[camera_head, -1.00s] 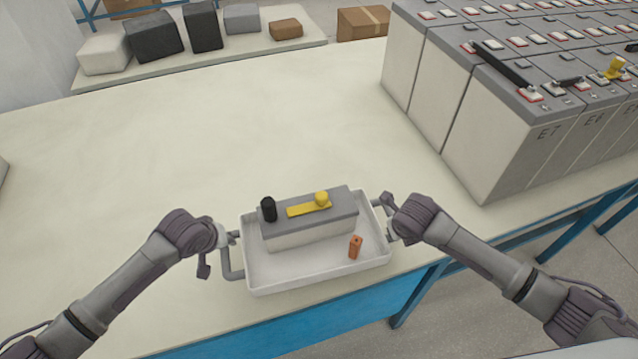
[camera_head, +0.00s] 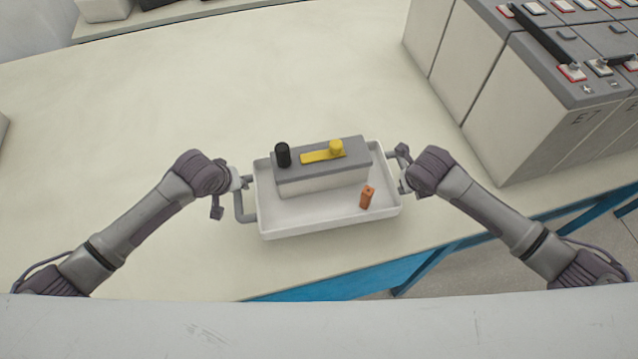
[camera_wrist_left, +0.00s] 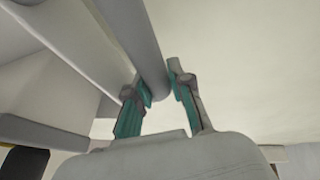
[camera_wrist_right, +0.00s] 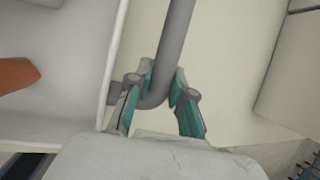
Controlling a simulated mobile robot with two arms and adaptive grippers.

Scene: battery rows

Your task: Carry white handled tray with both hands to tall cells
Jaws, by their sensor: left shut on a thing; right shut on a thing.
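The white handled tray (camera_head: 325,225) is in the middle of the head view, over the table near its front edge; I cannot tell whether it touches the table. It holds a grey-topped box (camera_head: 320,181) with a black knob and a yellow piece on top, and a small orange block (camera_head: 367,197). My left gripper (camera_head: 241,183) is shut on the tray's left handle, a grey bar (camera_wrist_left: 143,50) in the left wrist view. My right gripper (camera_head: 398,172) is shut on the right handle (camera_wrist_right: 172,50). The tall cells (camera_head: 500,100) stand at the right.
The table (camera_head: 200,90) is clear to the left and behind the tray. The nearest tall cell, marked E7, stands a short way right of my right gripper. A second surface with a pale block (camera_head: 103,9) lies at the back left.

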